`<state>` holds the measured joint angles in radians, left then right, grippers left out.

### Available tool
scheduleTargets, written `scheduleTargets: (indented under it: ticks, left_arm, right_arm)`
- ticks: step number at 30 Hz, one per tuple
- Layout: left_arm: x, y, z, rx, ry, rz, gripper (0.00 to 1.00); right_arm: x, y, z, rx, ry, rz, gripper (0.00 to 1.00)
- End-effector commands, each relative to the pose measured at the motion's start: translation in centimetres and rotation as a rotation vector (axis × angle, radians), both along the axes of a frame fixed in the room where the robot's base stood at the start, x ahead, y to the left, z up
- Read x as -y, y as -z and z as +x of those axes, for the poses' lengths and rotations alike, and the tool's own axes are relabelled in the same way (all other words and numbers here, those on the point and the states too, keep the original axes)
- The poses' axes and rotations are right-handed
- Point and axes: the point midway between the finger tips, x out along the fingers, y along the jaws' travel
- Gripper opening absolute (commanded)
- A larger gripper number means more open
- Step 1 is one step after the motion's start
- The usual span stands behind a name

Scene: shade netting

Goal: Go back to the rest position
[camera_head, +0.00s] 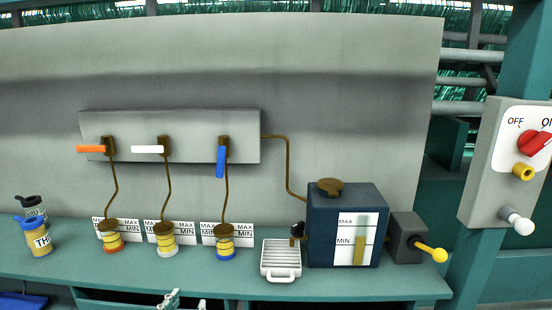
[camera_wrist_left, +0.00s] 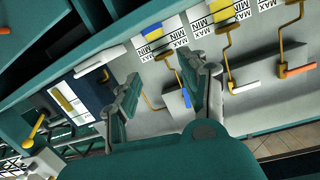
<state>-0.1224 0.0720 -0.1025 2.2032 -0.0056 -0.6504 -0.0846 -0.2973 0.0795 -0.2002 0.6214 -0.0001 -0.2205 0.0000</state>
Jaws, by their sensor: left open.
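My left gripper (camera_head: 184,301) shows only as its fingertips at the bottom edge of the head view, in front of the teal bench. In the left wrist view its two fingers (camera_wrist_left: 163,88) are spread apart with nothing held between them. The bench, panel and containers lie beyond the fingers. My right gripper is in neither view.
A teal bench (camera_head: 215,284) carries several yellow containers below a valve panel (camera_head: 190,125) with orange, white and blue levers. A dark tank (camera_head: 322,240) and a white tray (camera_head: 281,271) stand right of them. Two bottles (camera_head: 38,241) stand left. A switch box (camera_head: 512,165) hangs far right.

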Motion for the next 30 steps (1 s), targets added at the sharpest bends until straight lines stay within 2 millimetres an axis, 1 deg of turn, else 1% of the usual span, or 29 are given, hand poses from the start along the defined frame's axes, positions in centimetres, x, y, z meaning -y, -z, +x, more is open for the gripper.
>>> scheduleTargets:
  ticks: [1, 2, 3, 5, 6, 8, 9, 11, 12, 15, 18, 24, 25, 30]
  left_arm:
    - [0.0, 1.9, -1.2, -0.073, -0.001, 0.002, 0.44]
    - [-0.1, 3.1, -2.1, -0.124, -0.003, 0.004, 0.44]
    - [-0.2, 4.8, -3.4, -0.196, -0.005, 0.006, 0.44]
    - [-0.3, 7.4, -5.8, -0.314, -0.009, 0.010, 0.44]
    - [-0.4, 9.0, -7.5, -0.396, -0.013, 0.013, 0.44]
    - [-0.6, 11.1, -10.2, -0.509, -0.018, 0.018, 0.44]
    - [-0.7, 12.3, -11.9, -0.578, -0.022, 0.022, 0.44]
    - [-0.9, 13.7, -14.1, -0.665, -0.027, 0.026, 0.44]
    - [-1.0, 14.4, -15.5, -0.719, -0.030, 0.029, 0.44]
    - [-1.2, 15.9, -18.8, -0.836, -0.038, 0.036, 0.44]
    - [-1.4, 17.0, -21.9, -0.942, -0.046, 0.043, 0.44]
    - [-1.9, 18.2, -27.6, -1.130, -0.060, 0.060, 0.44]
    - [-1.8, 19.3, -26.9, -1.126, -0.061, 0.059, 0.44]
    - [-1.6, 23.7, -25.8, -1.141, -0.058, 0.061, 0.44]
  right_arm:
    - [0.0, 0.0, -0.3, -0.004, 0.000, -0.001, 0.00]
    - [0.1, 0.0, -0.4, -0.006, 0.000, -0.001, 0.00]
    - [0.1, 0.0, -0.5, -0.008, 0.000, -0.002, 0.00]
    - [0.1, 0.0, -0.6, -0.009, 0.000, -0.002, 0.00]
    - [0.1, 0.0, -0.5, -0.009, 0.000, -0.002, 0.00]
    - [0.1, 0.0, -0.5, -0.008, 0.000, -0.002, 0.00]
    - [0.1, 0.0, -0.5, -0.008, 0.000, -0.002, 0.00]
    - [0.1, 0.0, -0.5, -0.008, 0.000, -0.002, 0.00]
    - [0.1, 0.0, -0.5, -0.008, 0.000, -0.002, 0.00]
    - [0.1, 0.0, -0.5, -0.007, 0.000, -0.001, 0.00]
    - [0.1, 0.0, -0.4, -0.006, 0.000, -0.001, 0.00]
    - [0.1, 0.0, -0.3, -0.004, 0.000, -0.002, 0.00]
    - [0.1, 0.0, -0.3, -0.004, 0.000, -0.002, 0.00]
    - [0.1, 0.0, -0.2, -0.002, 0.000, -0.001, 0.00]
